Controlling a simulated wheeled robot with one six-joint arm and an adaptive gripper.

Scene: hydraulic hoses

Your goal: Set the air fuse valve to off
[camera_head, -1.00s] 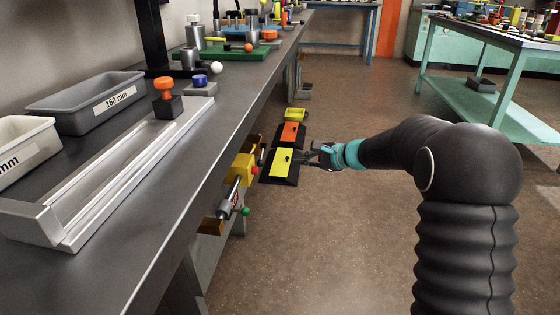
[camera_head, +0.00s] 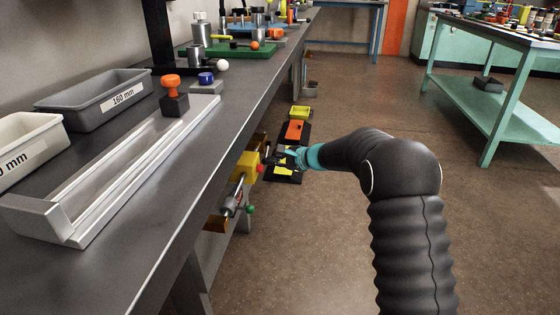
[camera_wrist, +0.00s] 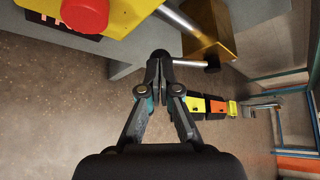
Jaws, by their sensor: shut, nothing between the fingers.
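My gripper (camera_head: 278,156) is beside the workbench's front edge, low down, right of a yellow box with a red button (camera_head: 259,168). In the wrist view my gripper (camera_wrist: 161,62) has its fingertips together, with nothing held. A metal rod with a black knob (camera_wrist: 212,63) sticks out to the right just behind the fingertips; I cannot tell if they touch. An ochre bracket (camera_wrist: 210,28) is above the rod. No label naming the air fuse valve is readable, so I cannot tell for certain which part it is or its setting.
The large red button (camera_wrist: 85,13) is close at upper left in the wrist view. A metal cylinder (camera_head: 229,206) and green knob (camera_head: 250,209) hang under the bench (camera_head: 185,205). Yellow and orange blocks (camera_head: 295,130) are beyond my gripper.

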